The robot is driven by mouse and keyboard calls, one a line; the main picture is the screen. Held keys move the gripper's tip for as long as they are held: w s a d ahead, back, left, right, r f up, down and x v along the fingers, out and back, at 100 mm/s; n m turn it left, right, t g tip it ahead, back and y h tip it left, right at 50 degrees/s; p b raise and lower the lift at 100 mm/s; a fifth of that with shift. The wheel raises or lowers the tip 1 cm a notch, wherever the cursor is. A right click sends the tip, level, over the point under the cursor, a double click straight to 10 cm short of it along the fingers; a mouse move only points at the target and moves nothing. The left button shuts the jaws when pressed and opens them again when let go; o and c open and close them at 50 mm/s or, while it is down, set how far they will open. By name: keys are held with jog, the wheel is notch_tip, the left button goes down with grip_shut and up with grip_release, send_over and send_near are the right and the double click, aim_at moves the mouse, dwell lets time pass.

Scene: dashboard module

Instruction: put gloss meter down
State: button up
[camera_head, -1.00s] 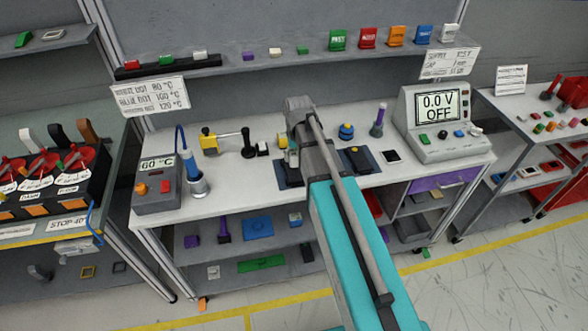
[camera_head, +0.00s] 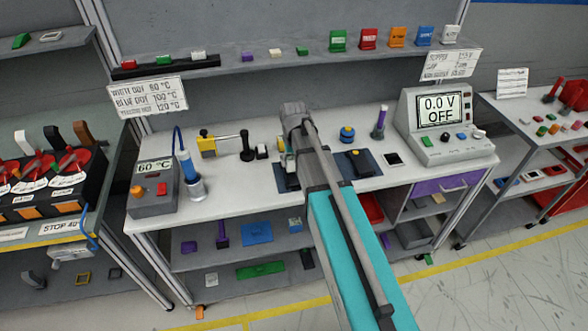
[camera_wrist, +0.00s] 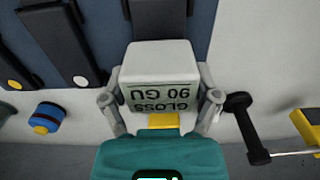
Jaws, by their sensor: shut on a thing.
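The gloss meter (camera_wrist: 160,65) is a pale grey block whose label, reading GLOSS 90 GU, appears upside down in the wrist view. My gripper (camera_wrist: 161,100) is shut on it, with a finger on each side. Beyond the meter lies a dark plate (camera_wrist: 158,18) on a dark blue mat (camera_wrist: 108,25). I cannot tell whether the meter touches the plate or the bench. In the head view my arm hides most of the gripper and the meter, over the middle of the white bench (camera_head: 225,182).
A black-ended rod tool (camera_wrist: 243,120) stands close to the right of my gripper in the wrist view. A blue and yellow knob (camera_wrist: 46,118) is at the left. Two dark plates with a white and a yellow dot lie at upper left. A shelf (camera_head: 225,68) runs behind the bench.

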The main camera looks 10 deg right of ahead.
jog(key=shift+f+b, duration=0.9)
jog(key=shift+f, duration=0.35)
jog(key=shift+f, duration=0.1)
jog(key=o, duration=1.1)
jog(key=shift+r, duration=0.2)
notch_tip(320, 180, up, 12)
jog(key=p, duration=1.2)
jog(key=s, duration=1.6)
